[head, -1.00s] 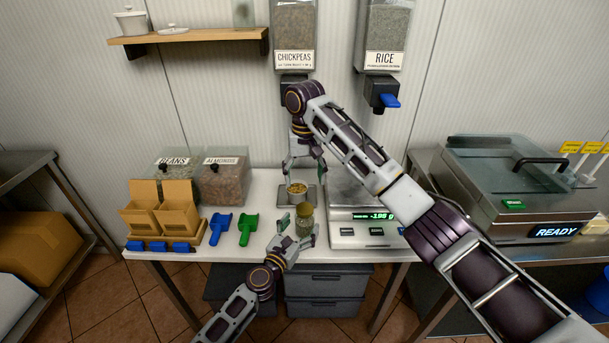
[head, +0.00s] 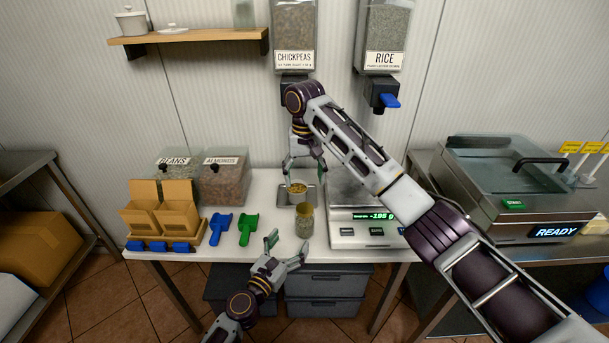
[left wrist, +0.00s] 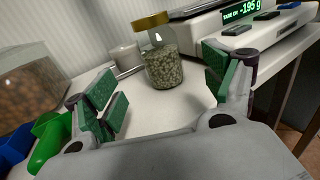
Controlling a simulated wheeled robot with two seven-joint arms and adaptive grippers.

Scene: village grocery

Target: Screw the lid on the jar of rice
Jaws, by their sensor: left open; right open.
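The jar of rice (head: 304,226) stands upright near the table's front edge, left of the scale. It also shows in the left wrist view (left wrist: 163,68), filled with pale grains. A gold lid (left wrist: 150,20) sits on its mouth; I cannot tell how tightly it is screwed. My left gripper (head: 287,247) is open and empty, in front of the jar and apart from it. In the left wrist view its green-padded fingers are spread with the jar beyond them.
The cup stands on a metal tray (head: 284,195) behind the jar. The scale (head: 347,236) is close on the right, reading -195 g. Green (head: 247,228) and blue (head: 220,224) scoops lie left. My right arm crosses over the scale. Bare table lies between scoops and jar.

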